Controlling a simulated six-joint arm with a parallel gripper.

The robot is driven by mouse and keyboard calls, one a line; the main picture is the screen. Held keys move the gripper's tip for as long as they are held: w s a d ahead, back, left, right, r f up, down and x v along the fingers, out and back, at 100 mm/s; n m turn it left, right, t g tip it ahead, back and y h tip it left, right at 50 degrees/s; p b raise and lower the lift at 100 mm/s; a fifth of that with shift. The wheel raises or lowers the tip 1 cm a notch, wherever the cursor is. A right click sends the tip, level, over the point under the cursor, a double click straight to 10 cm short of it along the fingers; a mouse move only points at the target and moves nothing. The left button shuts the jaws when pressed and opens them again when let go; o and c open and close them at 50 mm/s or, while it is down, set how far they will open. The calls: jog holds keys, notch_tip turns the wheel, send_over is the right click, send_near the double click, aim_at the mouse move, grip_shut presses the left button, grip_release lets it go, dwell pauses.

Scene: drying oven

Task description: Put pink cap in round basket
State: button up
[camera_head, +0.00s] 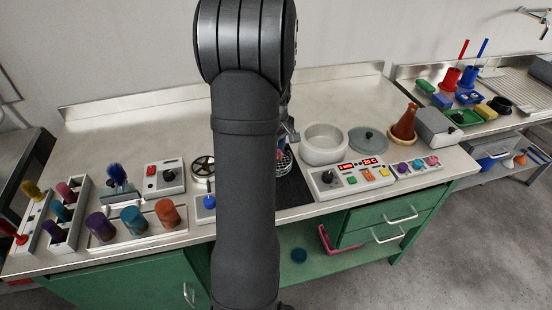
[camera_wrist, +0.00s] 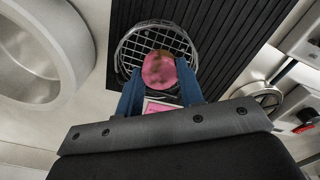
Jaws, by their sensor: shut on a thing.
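The pink cap (camera_wrist: 160,72) shows in the wrist view between the blue fingers of my gripper (camera_wrist: 159,88), which are shut on it. The cap is in line with the round wire basket (camera_wrist: 124,51), seen through or over its rim; I cannot tell how far above the basket floor it is. In the head view the basket (camera_head: 289,165) shows only in part, just right of my arm, which hides the rest of it and most of my gripper.
The basket is on a black ribbed mat (camera_wrist: 215,25). A white round bowl (camera_head: 324,152) stands close beside it, with a grey lid (camera_head: 368,140) further right. A control panel (camera_head: 350,179) is in front. Several coloured pegs stand on racks at the left.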

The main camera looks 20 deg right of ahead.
jog(key=shift+f, duration=1.8)
jog(key=shift+f, duration=0.15)
jog(key=o, duration=0.7)
jog(key=shift+c, duration=0.2)
notch_tip(320, 180, up, 12)
jog(key=shift+r, duration=0.15)
jog(key=shift+f, duration=4.2)
